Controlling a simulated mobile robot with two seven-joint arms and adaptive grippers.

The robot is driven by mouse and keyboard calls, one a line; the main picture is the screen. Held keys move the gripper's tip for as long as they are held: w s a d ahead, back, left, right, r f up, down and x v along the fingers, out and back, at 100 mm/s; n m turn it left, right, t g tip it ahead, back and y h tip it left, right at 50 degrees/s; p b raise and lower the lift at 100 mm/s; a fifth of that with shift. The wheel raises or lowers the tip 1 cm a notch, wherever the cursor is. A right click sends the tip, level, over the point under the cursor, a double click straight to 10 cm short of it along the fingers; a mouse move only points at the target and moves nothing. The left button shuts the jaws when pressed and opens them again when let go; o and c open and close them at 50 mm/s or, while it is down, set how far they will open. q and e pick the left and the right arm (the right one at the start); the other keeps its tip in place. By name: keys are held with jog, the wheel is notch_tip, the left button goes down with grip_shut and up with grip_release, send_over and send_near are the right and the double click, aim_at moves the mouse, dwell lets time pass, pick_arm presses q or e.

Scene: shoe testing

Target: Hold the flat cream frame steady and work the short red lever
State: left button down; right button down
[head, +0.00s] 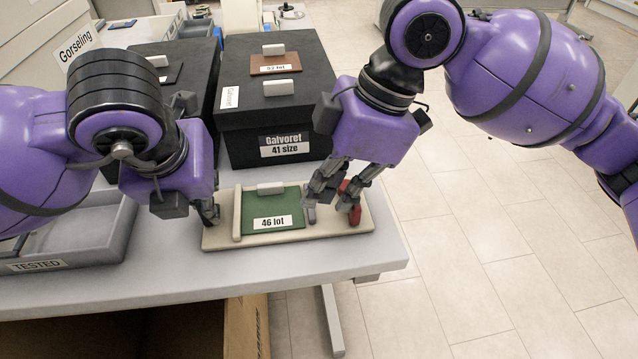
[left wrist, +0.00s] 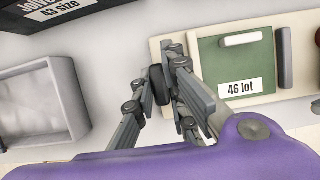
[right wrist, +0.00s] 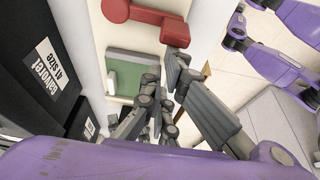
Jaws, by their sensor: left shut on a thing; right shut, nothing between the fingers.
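The flat cream frame (head: 330,233) lies on the table near its front right corner. It carries a green plate (head: 262,225) labelled "46 lot". The short red lever (head: 354,215) is at the frame's right end, partly behind my right gripper; it also shows in the right wrist view (right wrist: 150,16). My left gripper (head: 211,213) is shut on the frame's left edge; its fingers overlap that edge in the left wrist view (left wrist: 180,62). My right gripper (right wrist: 165,75) is shut and empty, with its fingertips close beside the lever's end. Whether they touch it is unclear.
Black shoe boxes (head: 305,97) stand behind the frame, one labelled "Galvoret 41 size". A grey tray (head: 105,250) marked "TESTED" lies at left. The table's front edge (head: 200,293) is close to the frame, and open floor lies to the right.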

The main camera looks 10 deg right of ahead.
aim_at(361, 209)
jog(key=d+n, duration=0.1)
jog(key=n, duration=0.1)
jog(key=shift+s+d+n+g, duration=0.3)
jog(key=shift+s+d+g, duration=0.1)
jog(key=shift+s+d, duration=0.15)
jog(key=shift+d, duration=1.65)
